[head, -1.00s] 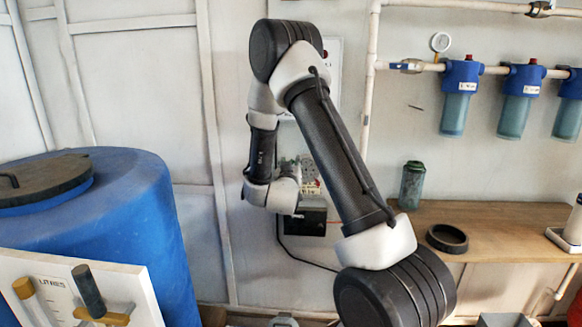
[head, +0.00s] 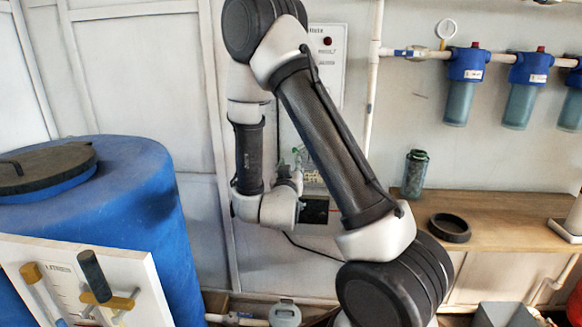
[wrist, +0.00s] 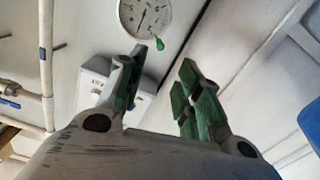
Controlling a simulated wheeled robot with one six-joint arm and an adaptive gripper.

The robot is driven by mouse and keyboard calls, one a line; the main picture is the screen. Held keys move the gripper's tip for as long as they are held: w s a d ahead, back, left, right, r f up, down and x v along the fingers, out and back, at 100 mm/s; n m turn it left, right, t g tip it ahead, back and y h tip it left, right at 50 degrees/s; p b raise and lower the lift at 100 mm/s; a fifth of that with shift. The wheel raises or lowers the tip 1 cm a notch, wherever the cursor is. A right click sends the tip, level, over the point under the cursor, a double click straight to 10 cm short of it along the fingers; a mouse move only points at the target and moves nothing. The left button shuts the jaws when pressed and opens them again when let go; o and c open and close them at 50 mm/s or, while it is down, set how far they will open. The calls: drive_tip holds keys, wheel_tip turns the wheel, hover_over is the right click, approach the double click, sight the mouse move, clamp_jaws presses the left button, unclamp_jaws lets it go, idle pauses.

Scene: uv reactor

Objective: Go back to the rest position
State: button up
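My gripper (wrist: 164,62) shows in the wrist view with its two green-padded fingers apart and nothing between them. In the head view my gripper (head: 296,158) is small, points upward in front of the wall, and is partly hidden by my arm. My arm is folded, with its elbow high at the top of the picture and its forearm hanging down. No object is held.
A blue tank (head: 150,215) and a white board with levers (head: 140,265) stand at left. A wall panel (head: 330,75) is behind my arm. Blue filters (head: 465,85), a wooden shelf (head: 500,225), a green canister (head: 414,173) and a black ring (head: 449,228) are at right. A gauge (wrist: 145,14) is ahead.

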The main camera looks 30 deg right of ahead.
idle(0.3)
drive_tip(key=a+f+g+y, duration=0.4)
drive_tip(key=f+y, duration=0.1)
drive_tip(key=f, duration=0.7)
drive_tip(key=s+a+f+n+g+y, duration=0.2)
drive_tip(key=s+a+n+g+y, duration=0.1)
drive_tip(key=s+a+g+y, duration=0.3)
drive_tip(key=s+d+r+n, duration=0.1)
drive_tip(key=s+d+r, duration=0.2)
drive_tip(key=s+r, duration=0.8)
drive_tip(key=s+d+r+n+h, duration=0.1)
drive_tip(key=s+d+r, duration=0.2)
drive_tip(key=s+r, duration=0.9)
wheel_tip(320, 180, up, 3)
drive_tip(key=shift+s+d+g, duration=0.15)
drive_tip(key=shift+d+g, duration=0.15)
